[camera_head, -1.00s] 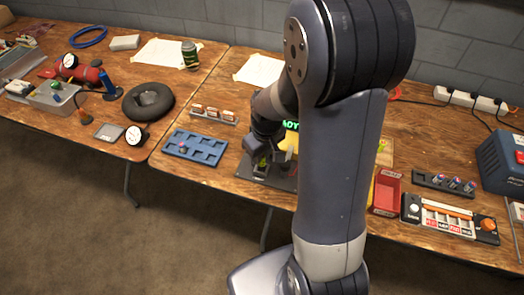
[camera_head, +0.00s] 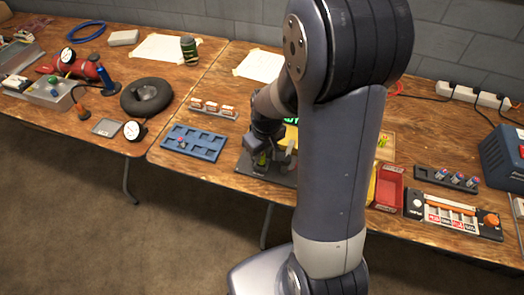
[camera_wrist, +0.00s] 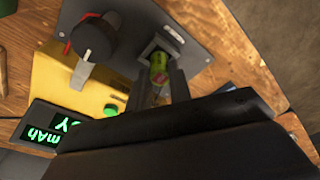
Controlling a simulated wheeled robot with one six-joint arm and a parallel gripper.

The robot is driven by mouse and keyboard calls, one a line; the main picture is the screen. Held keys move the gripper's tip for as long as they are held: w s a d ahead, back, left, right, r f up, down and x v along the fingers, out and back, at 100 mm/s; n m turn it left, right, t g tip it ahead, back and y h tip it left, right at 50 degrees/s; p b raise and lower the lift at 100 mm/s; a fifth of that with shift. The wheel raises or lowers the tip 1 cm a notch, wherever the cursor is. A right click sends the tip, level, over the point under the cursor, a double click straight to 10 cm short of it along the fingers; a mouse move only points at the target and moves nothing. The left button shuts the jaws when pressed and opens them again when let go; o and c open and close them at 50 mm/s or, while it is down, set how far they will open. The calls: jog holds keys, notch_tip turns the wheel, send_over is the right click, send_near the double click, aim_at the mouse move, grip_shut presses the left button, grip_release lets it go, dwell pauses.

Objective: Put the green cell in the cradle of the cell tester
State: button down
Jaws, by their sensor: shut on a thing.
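The green cell (camera_wrist: 158,67) is between the fingers of my gripper (camera_wrist: 162,82) in the wrist view, and my gripper is shut on it. The cell is at the cradle (camera_wrist: 164,42) on the grey plate of the cell tester (camera_wrist: 190,28). Whether it is fully seated I cannot tell. The tester has a yellow body, a black knob with a pale lever (camera_wrist: 82,75) and a lit green display (camera_wrist: 42,125). In the head view, my gripper (camera_head: 262,160) is low over the dark tester plate (camera_head: 275,180); my arm hides much of the tester.
A blue compartment tray (camera_head: 193,142) lies left of the tester, with a rack of orange-and-white pieces (camera_head: 213,109) behind it. A red bin (camera_head: 388,187) and an orange-handled device (camera_head: 452,214) stand on the right. The table's front edge is close to the tester.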

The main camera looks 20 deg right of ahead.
jog(key=shift+f+b, duration=0.65)
jog(key=shift+f, duration=0.15)
dwell(0.6)
jog(key=c, duration=1.2)
grip_release()
jog(key=shift+r, duration=0.1)
jog(key=shift+r+p, duration=2.75)
jog(key=shift+r, duration=0.7)
jog(key=shift+f, duration=0.1)
jog(key=shift+f+b, duration=2.65)
jog(key=shift+f, duration=0.7)
jog(key=shift+r, duration=0.15)
